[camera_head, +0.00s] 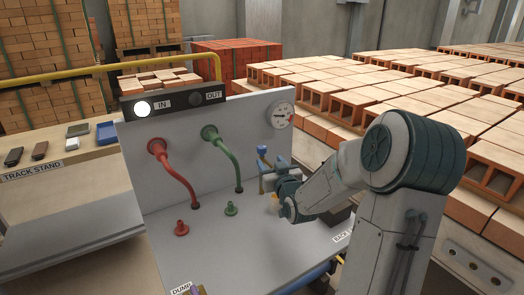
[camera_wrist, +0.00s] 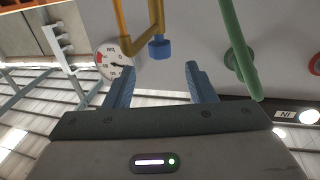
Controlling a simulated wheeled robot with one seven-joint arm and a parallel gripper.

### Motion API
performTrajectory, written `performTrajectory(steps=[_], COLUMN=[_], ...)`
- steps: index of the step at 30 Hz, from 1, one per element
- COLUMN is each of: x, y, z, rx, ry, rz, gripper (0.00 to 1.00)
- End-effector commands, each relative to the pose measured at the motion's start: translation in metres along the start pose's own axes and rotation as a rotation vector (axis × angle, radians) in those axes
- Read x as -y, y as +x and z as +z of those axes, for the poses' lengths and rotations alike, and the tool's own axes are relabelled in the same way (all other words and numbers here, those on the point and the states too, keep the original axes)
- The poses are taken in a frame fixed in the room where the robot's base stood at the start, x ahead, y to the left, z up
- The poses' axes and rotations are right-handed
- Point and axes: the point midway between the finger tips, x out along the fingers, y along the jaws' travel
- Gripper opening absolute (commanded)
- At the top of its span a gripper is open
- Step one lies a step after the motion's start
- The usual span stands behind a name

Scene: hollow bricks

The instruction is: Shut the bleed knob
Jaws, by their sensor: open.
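A small blue knob (camera_head: 263,150), which I take as the bleed knob, sits on a thin brass pipe at the right part of the grey panel. In the wrist view the blue knob (camera_wrist: 160,48) is on the bent brass pipe (camera_wrist: 125,35), beyond the fingertips and roughly between them. My gripper (camera_head: 271,175) is close to the pipe, partly hidden by my own arm. In the wrist view my gripper (camera_wrist: 156,80) is open, with nothing between its fingers. The knob appears apart from both fingers.
A white dial gauge (camera_head: 280,115) is above right of the knob. A green bent pipe (camera_head: 224,155) and a red one (camera_head: 175,170) stand to the left. A sign bar with IN lit (camera_head: 143,108) tops the panel. Hollow bricks (camera_head: 355,100) fill the right.

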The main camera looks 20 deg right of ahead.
Motion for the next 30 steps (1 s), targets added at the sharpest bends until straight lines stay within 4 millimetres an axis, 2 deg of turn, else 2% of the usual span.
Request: performTrajectory(steps=[3,9,15,19,28,29,30], x=[0.0,0.001,0.001,0.0,0.0,0.0,0.0], y=[0.024,0.06,0.083,0.09,0.091,0.091,0.091], z=[0.0,0.0,0.0,0.0,0.001,0.001,0.001], rx=[-0.001,0.001,0.001,0.001,0.002,0.002,0.002], ry=[0.003,0.002,0.001,0.0,-0.001,-0.001,-0.001], rz=[-0.001,-0.002,-0.001,0.0,0.0,0.0,0.0], gripper=[0.5,0.5,0.5,0.5,0.5,0.45,0.34])
